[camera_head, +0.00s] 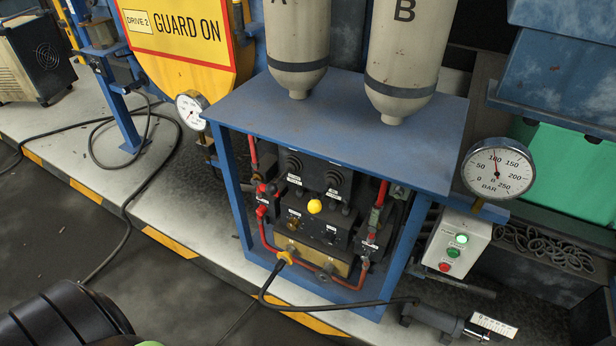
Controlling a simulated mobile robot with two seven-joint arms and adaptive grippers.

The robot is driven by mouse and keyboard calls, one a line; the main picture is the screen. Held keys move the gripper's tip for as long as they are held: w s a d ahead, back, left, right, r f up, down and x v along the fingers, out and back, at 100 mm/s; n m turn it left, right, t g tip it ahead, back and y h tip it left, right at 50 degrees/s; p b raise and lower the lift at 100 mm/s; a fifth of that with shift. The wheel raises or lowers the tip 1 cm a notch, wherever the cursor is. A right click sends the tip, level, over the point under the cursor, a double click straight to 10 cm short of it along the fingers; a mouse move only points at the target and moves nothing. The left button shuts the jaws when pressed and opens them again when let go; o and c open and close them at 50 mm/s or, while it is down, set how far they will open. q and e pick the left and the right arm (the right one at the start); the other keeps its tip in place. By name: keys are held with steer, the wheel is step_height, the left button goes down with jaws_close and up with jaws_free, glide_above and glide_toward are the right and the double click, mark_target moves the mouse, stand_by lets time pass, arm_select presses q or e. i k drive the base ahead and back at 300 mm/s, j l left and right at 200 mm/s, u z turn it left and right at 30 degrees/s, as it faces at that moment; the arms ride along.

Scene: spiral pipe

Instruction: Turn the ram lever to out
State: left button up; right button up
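A yellow ball knob (314,206) stands out from a dark valve block (326,235) inside the blue frame. It looks like the ram lever's knob, seen nearly end-on, so I cannot tell which way the lever points. The small labels around it are too small to read. A dark cylinder, which looks like the ram (437,318), lies at the bottom right beside a small white scale (494,325). Neither gripper shows in view. A dark ribbed part at the lower left seems to be my own arm.
The blue frame (247,108) carries tanks A (298,40) and B (408,45) above the valves. Red pipes flank the block. A gauge (497,171) and a button box (457,243) with a lit green button stand right. A black hose (340,303) crosses in front.

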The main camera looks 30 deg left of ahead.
mark_target(314, 206)
steer(key=k+j+u, duration=0.1)
steer(key=u, duration=0.7)
